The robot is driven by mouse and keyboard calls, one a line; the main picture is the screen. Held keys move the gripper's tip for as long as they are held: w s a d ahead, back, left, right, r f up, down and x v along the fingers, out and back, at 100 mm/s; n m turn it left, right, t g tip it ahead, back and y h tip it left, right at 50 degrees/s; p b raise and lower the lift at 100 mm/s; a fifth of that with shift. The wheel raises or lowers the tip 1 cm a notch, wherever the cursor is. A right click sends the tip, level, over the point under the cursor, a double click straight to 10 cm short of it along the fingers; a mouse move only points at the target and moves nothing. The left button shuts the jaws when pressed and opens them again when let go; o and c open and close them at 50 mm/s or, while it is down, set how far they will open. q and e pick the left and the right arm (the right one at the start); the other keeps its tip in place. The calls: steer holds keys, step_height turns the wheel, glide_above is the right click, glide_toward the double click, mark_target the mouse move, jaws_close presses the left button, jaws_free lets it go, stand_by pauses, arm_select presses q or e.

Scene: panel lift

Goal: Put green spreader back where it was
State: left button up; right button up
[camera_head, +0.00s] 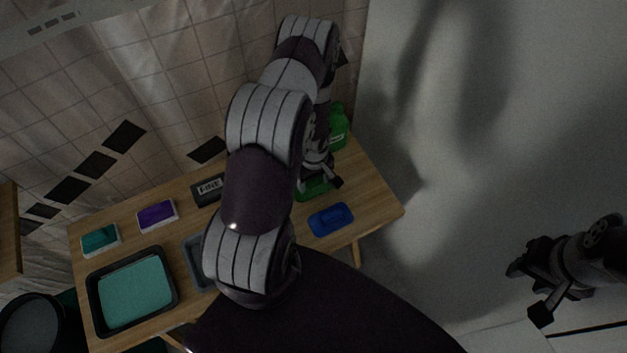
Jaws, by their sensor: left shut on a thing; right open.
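The green spreader (311,191) is at the right part of the wooden table (372,196), behind a blue spreader (330,219). My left gripper (322,180) is over it, shut on it, with the arm reaching across the table. The arm and fingers hide much of the green spreader, and I cannot tell whether it touches the table. My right gripper (528,291) is open and empty, off to the right over the floor, well apart from the table.
A green bottle (338,129) stands behind my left gripper. A black block marked FINE (207,190), a purple pad (157,215) and a teal pad (101,240) line the back. A black tray (173,286) holds teal material. My arm partly hides a grey tray (198,268).

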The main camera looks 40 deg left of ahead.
arm_select(q)
steer(key=shift+w+f, duration=0.1)
steer(key=shift+f, duration=0.5)
